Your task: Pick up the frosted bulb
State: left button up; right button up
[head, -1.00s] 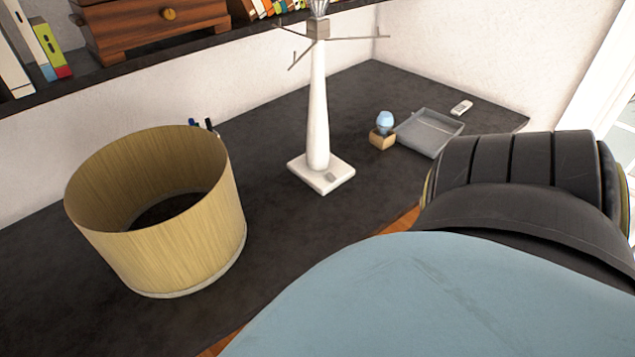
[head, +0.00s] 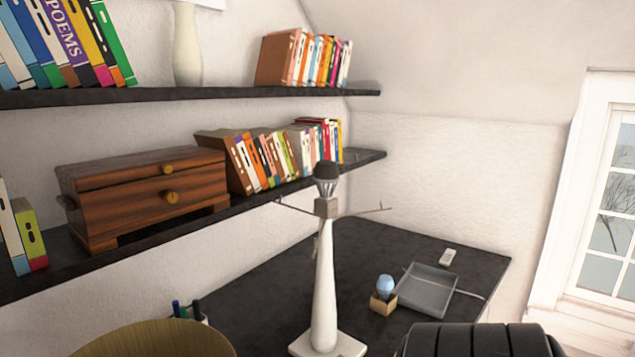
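A pale blue, smooth bulb (head: 385,284), which looks like the frosted bulb, stands upright in a small wooden block (head: 383,303) on the dark desk. A white lamp stand (head: 324,290) stands to its left, with thin metal arms near the top. Another bulb (head: 326,180), with a dark top and a pale ribbed lower part, sits on the stand. A wooden-looking round lampshade (head: 155,341) shows in part at the bottom left.
A grey tray (head: 428,290) lies just right of the wooden block, with a small white remote-like object (head: 448,257) behind it. Pens in a cup (head: 188,312) stand near the lampshade. Shelves (head: 200,230) with books and a wooden box (head: 145,195) overhang the desk's back.

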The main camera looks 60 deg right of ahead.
aim_at(327, 173)
jog(key=z, duration=2.15)
